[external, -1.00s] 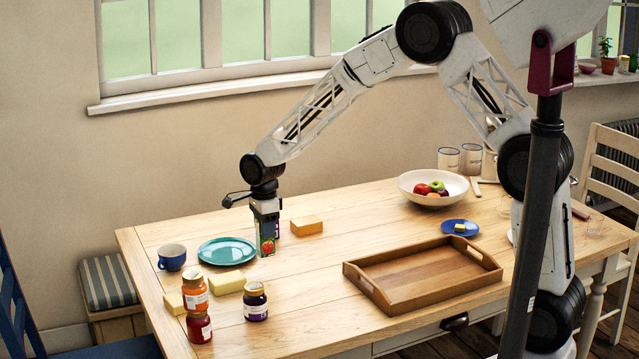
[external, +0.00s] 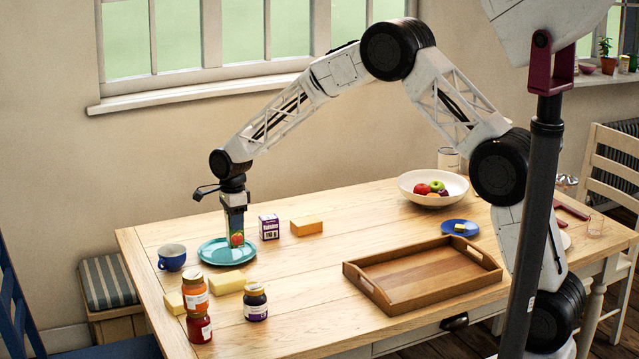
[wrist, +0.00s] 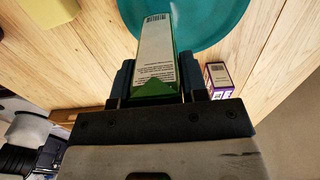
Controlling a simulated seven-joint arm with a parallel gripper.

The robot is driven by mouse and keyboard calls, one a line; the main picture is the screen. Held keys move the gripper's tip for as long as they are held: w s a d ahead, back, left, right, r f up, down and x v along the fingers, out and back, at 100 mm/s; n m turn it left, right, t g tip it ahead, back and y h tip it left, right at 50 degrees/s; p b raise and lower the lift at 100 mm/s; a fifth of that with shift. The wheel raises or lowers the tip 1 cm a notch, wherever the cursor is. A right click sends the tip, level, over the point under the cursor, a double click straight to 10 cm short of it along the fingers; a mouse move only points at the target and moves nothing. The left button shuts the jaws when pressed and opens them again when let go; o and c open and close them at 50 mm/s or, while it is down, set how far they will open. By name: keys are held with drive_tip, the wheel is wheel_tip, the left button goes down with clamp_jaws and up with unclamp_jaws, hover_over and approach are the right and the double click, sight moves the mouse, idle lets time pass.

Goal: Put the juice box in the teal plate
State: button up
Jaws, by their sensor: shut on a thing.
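The juice box (external: 237,239) is a small upright carton with a red fruit picture and green parts. My gripper (external: 234,212) is shut on it and holds it over the right part of the teal plate (external: 212,254). In the wrist view, the white and green juice box (wrist: 156,55) sits between my gripper's fingers (wrist: 154,80), with the teal plate (wrist: 215,18) beyond it. I cannot tell whether the box bottom touches the plate.
A purple and white raisins box (external: 269,228) and an orange block (external: 307,226) stand right of the plate. A blue mug (external: 172,257) is at its left. Pale yellow blocks (external: 228,282) and several jars (external: 255,302) are in front. A wooden tray (external: 375,295) lies to the right.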

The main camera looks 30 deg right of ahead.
drive_tip(key=shift+w+a+f, duration=0.1)
drive_tip(key=shift+w+a, duration=0.2)
drive_tip(key=shift+w, duration=0.3)
drive_tip(key=shift+w+a+f, duration=0.1)
drive_tip(key=shift+w+a, duration=0.25)
drive_tip(key=shift+w, duration=0.25)
drive_tip(key=shift+w+a, duration=0.3)
drive_tip(key=shift+w, duration=0.3)
drive_tip(key=shift+f, duration=1.75)
drive_tip(key=shift+f, duration=0.1)
drive_tip(key=o, duration=1)
drive_tip(key=shift+o, duration=0.2)
wheel_tip(320, 180, up, 12)
